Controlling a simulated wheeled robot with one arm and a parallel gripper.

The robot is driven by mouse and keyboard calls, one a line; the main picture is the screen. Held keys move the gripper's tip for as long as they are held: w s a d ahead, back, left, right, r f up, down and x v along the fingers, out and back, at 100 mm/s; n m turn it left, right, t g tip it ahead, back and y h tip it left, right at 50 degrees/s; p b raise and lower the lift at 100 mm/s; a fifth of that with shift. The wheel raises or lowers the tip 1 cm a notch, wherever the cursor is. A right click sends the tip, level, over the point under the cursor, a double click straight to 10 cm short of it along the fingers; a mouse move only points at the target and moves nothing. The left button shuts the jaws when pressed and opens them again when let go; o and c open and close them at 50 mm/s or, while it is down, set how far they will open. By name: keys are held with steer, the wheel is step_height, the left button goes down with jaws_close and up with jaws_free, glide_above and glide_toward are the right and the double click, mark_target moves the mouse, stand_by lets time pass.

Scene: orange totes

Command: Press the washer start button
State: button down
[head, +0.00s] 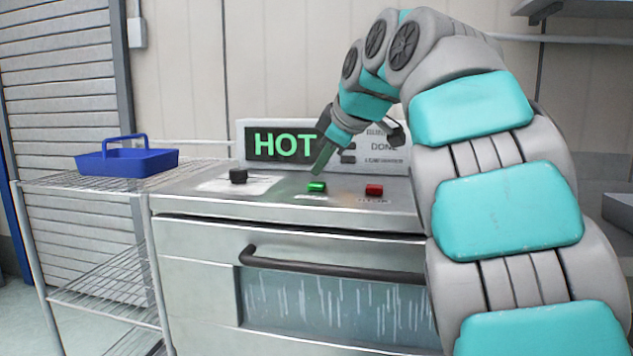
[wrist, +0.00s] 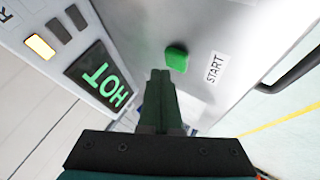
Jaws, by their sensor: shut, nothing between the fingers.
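The washer (head: 300,230) is a light metal machine with a sloped top panel and a dark bar handle on its front. The green start button (head: 317,187) sits on that top panel. In the wrist view the green button (wrist: 176,58) has a START label (wrist: 215,68) beside it. My gripper (head: 318,172) is shut and empty, its fingertips close above the green button in the head view. In the wrist view the fingertips (wrist: 161,72) appear just beside the button. I cannot tell whether they touch it.
A red button (head: 374,190) lies right of the green one, and a black knob (head: 238,176) lies left. A display (head: 283,142) behind reads HOT. A blue tray (head: 127,160) stands on a wire rack (head: 80,182) at the left.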

mark_target(321, 184)
steer(key=shift+r+p, duration=1.8)
steer(key=shift+r, duration=0.8)
steer(key=shift+f, duration=0.1)
